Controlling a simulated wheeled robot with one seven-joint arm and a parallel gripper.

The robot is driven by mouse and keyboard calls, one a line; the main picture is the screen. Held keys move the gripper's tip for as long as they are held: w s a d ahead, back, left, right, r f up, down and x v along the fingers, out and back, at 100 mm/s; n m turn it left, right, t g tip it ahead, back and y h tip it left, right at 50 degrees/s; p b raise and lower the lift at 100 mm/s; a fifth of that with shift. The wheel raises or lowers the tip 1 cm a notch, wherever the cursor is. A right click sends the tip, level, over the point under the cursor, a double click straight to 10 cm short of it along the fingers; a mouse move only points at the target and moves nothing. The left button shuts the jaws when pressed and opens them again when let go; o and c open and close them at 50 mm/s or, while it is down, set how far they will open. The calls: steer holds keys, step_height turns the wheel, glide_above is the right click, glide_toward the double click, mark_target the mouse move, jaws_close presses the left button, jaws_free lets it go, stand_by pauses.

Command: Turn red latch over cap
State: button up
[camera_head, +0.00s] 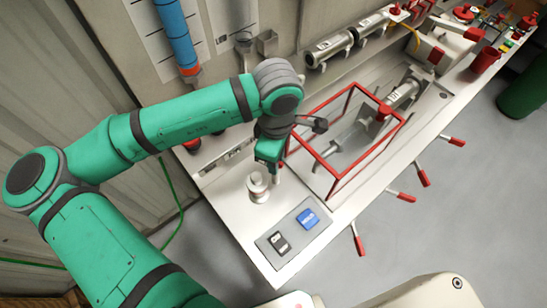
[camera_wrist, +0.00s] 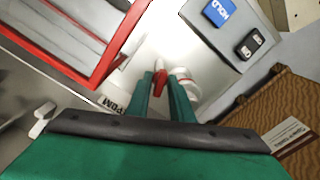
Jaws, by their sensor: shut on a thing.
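My gripper (camera_head: 276,177) points down at the bench, just beside a small pale round cap (camera_head: 258,187). In the wrist view, the two green fingers of my gripper (camera_wrist: 163,88) stand either side of the red latch (camera_wrist: 160,79) and are shut on it. The pale cap (camera_wrist: 188,84) shows partly behind the right finger. In the head view the latch is hidden by my gripper. I cannot tell whether the latch lies over the cap or beside it.
A red-framed guard (camera_head: 367,154) stands close to the right of my gripper. A grey panel with a blue HOLD button (camera_head: 308,218) and a black switch (camera_head: 278,241) lies in front. Red-tipped levers (camera_head: 401,195) stick out from the bench edge. The back wall is close behind.

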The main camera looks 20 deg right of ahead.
steer(key=shift+n, duration=0.3)
steer(key=shift+d, duration=0.1)
steer(key=shift+n, duration=1.1)
steer(key=shift+n, duration=1.1)
steer(key=o, duration=0.6)
steer(key=shift+w, duration=0.1)
